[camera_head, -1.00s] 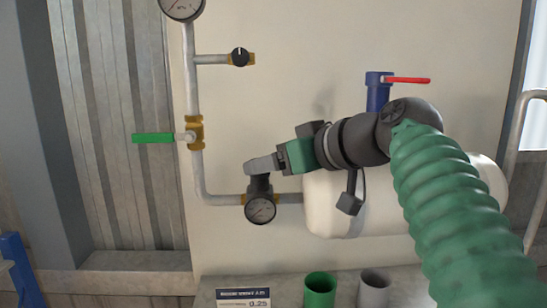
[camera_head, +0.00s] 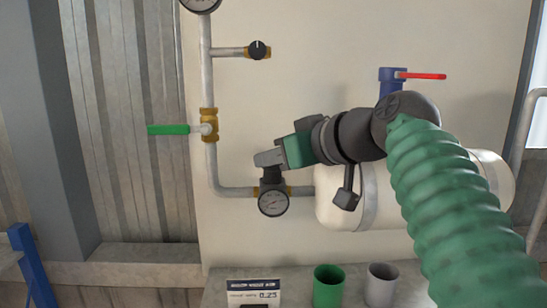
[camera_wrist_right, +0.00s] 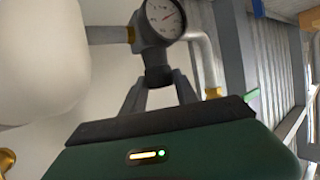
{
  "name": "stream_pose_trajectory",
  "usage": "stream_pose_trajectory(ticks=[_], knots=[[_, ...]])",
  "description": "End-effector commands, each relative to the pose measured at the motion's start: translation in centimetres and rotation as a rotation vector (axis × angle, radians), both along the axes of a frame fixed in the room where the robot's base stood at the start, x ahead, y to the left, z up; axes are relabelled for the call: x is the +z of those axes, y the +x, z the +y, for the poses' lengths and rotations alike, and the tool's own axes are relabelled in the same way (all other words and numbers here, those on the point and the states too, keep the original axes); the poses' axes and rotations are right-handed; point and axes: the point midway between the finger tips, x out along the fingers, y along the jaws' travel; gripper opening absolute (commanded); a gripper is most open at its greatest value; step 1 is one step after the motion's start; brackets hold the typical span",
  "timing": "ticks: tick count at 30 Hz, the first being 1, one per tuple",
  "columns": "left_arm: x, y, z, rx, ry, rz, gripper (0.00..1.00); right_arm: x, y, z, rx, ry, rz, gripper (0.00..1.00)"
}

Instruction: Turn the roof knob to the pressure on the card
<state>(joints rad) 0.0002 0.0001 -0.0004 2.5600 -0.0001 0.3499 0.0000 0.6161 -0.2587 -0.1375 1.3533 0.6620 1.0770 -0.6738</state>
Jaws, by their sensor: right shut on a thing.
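A dark regulator knob (camera_head: 271,174) stands on top of a round pressure gauge (camera_head: 273,203) on the lower pipe. My right gripper (camera_head: 268,158) reaches in from the right and is shut on this knob. In the right wrist view the two fingers (camera_wrist_right: 160,88) close on the knob (camera_wrist_right: 157,73), with the gauge (camera_wrist_right: 166,18) beyond it. The gauge needle is a thin reddish line; its exact reading is too small to tell. The white card (camera_head: 253,292) at the bottom edge shows 0.25. My left gripper is not in view.
A white tank (camera_head: 395,195) and a red-handled blue valve (camera_head: 420,75) are at the right. Green (camera_head: 328,287) and grey (camera_head: 381,285) cups stand below.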

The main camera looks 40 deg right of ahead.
Motion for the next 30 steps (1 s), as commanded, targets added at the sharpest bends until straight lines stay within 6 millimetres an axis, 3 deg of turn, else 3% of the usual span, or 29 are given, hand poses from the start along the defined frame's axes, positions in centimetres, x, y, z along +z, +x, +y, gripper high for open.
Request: stream_pose_trajectory(ticks=[18, 30], knots=[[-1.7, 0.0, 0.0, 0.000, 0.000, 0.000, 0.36, -0.1, 0.4, 1.2, -0.341, -0.001, 0.000, 0.00], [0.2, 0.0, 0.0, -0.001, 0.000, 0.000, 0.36, 0.3, 0.6, 1.4, -0.667, -0.003, 0.003, 0.00]])
